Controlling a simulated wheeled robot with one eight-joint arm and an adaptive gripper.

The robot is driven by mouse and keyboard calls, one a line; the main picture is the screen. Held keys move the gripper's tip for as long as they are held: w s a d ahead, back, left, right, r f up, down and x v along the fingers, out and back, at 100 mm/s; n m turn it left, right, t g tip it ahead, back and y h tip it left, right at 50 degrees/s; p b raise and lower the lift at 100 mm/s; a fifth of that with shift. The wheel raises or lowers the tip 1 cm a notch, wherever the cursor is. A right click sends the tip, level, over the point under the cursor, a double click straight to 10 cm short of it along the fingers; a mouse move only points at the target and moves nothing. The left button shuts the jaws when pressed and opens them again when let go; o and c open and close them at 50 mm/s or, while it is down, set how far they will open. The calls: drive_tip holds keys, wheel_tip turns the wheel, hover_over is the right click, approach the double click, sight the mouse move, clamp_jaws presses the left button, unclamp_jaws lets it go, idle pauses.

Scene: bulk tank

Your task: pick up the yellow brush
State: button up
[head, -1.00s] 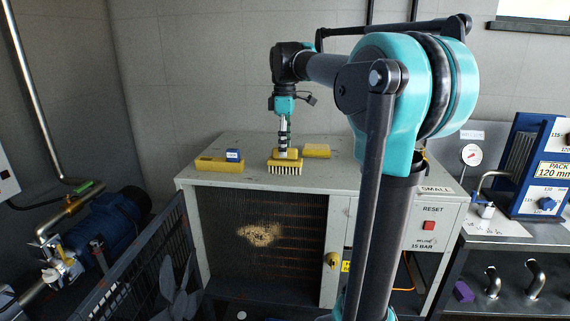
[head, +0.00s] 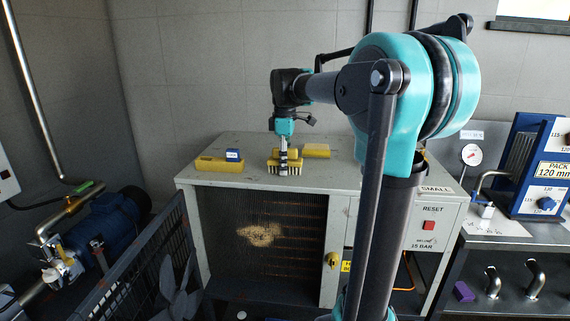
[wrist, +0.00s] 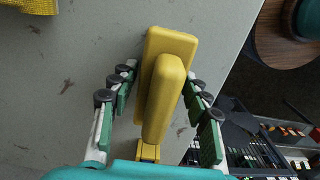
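The yellow brush (head: 297,163) lies bristles-down near the front edge of the grey cabinet's top (head: 250,146). My gripper (head: 284,165) points straight down over it, with its fingers at the brush's height. In the wrist view, the brush (wrist: 162,100) shows from above with a raised yellow grip along its middle. My gripper (wrist: 160,80) is open there, one green-padded finger on each side of the raised grip. Gaps show between the pads and the grip. The fingers hide part of the brush in the head view.
A yellow block (head: 218,165) with a small blue piece (head: 233,155) on it stands left of the brush. A flat yellow block (head: 316,150) lies behind right. The cabinet's front edge is close to the brush. A railing (head: 135,275) stands at front left.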

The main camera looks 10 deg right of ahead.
drive_tip(key=c, duration=0.8)
drive_tip(key=shift+c, duration=0.2)
drive_tip(key=shift+r, duration=0.1)
wheel_tip(320, 180, up, 20)
drive_tip(key=o, duration=0.5)
drive_tip(key=c, duration=0.3)
